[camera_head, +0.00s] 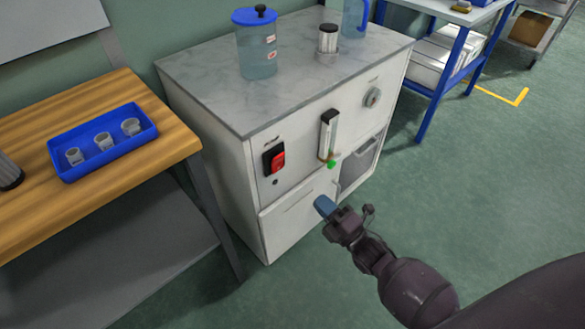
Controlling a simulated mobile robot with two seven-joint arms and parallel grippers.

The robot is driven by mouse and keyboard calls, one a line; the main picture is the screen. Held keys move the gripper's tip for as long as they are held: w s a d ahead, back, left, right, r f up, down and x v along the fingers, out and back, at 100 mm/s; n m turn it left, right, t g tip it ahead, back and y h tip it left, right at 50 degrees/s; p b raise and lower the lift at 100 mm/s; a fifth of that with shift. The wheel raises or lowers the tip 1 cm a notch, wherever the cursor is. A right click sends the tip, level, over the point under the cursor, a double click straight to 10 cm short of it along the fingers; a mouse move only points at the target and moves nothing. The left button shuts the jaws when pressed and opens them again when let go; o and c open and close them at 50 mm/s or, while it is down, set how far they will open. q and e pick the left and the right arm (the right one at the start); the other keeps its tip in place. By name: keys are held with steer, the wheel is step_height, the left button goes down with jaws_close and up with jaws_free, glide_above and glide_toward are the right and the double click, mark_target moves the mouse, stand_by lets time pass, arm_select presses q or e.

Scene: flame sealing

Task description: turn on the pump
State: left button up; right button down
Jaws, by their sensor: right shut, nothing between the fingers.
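A white cabinet (225,150) with a grey marble-look top (200,75) stands in the middle. On the left of its front panel is a red rocker switch (278,161) in a black housing, with a small label above it that I cannot read for sure. My right gripper (323,205) comes in from the lower right. Its blue fingertips are shut and empty, below and to the right of the switch and apart from it in the picture. My left gripper is not in view.
The panel also has a flow tube (327,130) with a green knob (331,164) and a round dial (373,97). A blue-lidded jar (256,55) stands on top. A wooden table (100,195) with a blue tray (75,172) is at left.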

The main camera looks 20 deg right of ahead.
mark_target(280, 158)
steer(key=b+x, duration=0.1)
steer(key=x, duration=1.1)
steer(key=shift+w+a+f, duration=0.1)
steer(key=shift+w, duration=0.05)
steer(key=shift+x, duration=0.75)
